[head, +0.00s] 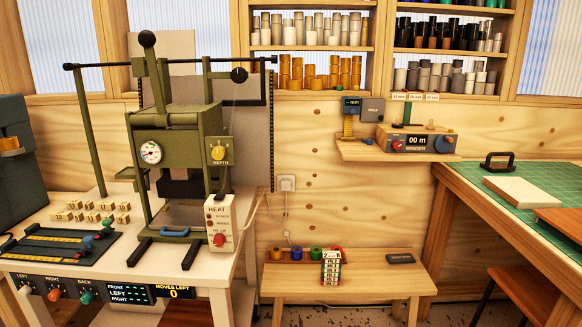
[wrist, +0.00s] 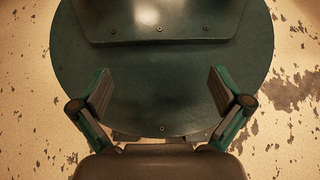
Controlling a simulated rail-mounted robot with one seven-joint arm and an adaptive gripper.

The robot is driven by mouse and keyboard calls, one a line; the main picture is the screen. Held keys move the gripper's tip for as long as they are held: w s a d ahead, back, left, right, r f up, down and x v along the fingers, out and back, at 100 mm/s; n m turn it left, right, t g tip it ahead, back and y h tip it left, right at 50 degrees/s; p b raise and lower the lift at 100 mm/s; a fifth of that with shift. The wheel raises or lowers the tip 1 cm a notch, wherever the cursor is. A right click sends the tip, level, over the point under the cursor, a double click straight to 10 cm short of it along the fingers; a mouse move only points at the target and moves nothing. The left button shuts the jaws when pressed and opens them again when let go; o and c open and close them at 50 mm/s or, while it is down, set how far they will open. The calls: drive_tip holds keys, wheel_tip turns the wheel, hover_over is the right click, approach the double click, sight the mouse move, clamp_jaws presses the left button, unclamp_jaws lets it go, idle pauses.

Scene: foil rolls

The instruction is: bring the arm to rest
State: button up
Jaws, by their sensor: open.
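My gripper (wrist: 160,92) shows in the wrist view with its two fingers spread wide apart. It is open and nothing is between the fingers. Behind the fingers is a round dark green plate with small screws, which looks like my own base, above a worn, speckled floor (wrist: 290,135). My arm and gripper do not show in the head view.
A green press (head: 180,150) stands on a white table (head: 225,275) at left. A low wooden bench (head: 385,285) holds several coloured rolls (head: 297,253). A wall shelf (head: 385,151) carries a winder (head: 415,139). A green-matted table (head: 535,185) is at right.

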drive_tip(key=w+r+t+p, duration=0.4)
drive_tip(key=w+r+p, duration=0.2)
drive_tip(key=r+p, duration=0.4)
drive_tip(key=shift+r+p, duration=0.35)
drive_tip(key=shift+p, duration=1.75)
